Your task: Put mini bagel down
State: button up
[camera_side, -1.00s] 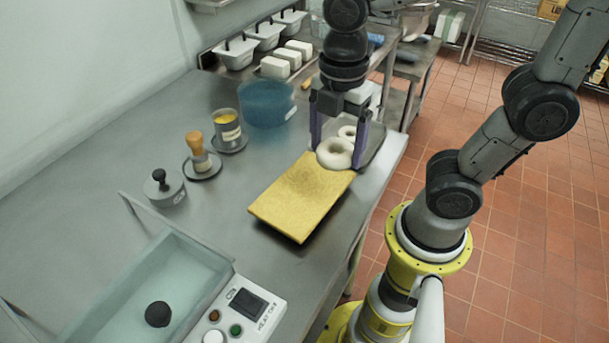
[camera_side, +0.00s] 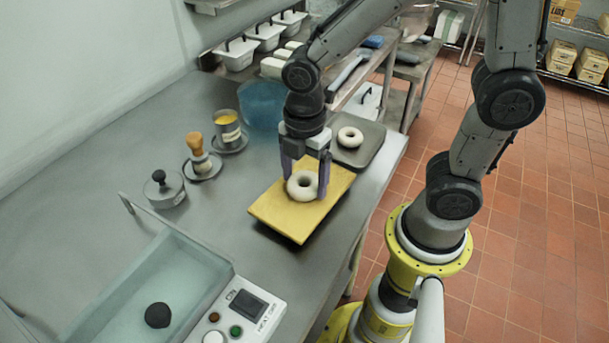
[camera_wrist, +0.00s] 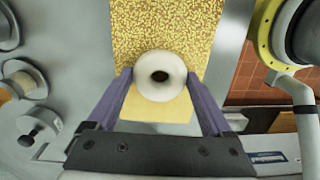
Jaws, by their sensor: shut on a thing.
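A white mini bagel (camera_side: 302,185) sits between the purple fingers of my gripper (camera_side: 306,182), over the middle of the yellow board (camera_side: 283,221). My gripper is shut on it. In the wrist view the bagel (camera_wrist: 160,75) lies flat between the two fingertips (camera_wrist: 160,84), with the speckled board (camera_wrist: 165,25) below it. I cannot tell whether its underside touches the board. A second white bagel (camera_side: 350,137) lies on the grey tray (camera_side: 368,152) behind the board.
A water basin (camera_side: 150,285) with a dark knob and a control panel (camera_side: 240,312) is at the front left.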

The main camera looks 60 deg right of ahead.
jog(key=shift+f, duration=0.1)
jog(key=o, duration=1.2)
jog(key=shift+o, duration=0.2)
notch_tip(320, 180, up, 11)
jog(key=s+d+r+m+t, duration=0.1)
jog(key=s+d+m+t, duration=0.4)
jog(key=m, duration=1.2)
jog(key=shift+s+d+r+t, duration=0.25)
jog(key=shift+s+d, duration=0.5)
jog(key=shift+s, duration=0.95)
